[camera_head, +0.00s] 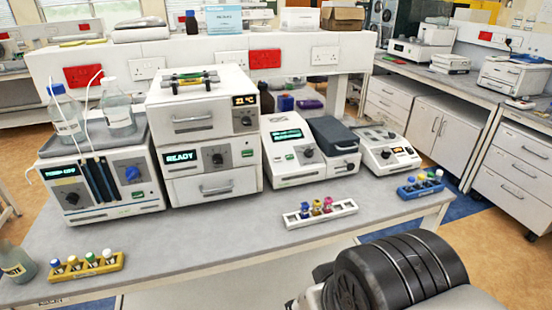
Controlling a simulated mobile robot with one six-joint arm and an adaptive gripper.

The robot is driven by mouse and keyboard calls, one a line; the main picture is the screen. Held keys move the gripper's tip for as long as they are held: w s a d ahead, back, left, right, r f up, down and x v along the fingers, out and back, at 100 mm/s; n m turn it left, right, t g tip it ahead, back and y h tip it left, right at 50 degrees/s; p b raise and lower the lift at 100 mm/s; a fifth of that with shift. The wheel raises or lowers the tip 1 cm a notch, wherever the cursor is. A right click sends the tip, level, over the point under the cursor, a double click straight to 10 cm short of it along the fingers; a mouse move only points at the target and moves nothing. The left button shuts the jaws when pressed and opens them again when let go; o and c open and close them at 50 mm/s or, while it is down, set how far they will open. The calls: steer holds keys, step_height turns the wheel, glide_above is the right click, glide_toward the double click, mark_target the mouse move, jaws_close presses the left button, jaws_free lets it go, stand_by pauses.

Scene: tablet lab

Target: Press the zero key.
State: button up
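No key marked zero can be read at this size. A white instrument (292,175) with a lit green display (286,135) and a dark knob stands right of centre on the bench, with a grey-lidded part (334,133) on its right side. A dark ribbed part of my arm fills the lower right, in front of the bench. My gripper's fingers do not show.
A white rack (296,222) of coloured vials, a blue rack (412,192) and a yellow rack (80,272) line the bench front. Stacked white units (202,158) and a pump unit (104,208) with bottles stand left. Bare bench (210,240) lies before the instruments.

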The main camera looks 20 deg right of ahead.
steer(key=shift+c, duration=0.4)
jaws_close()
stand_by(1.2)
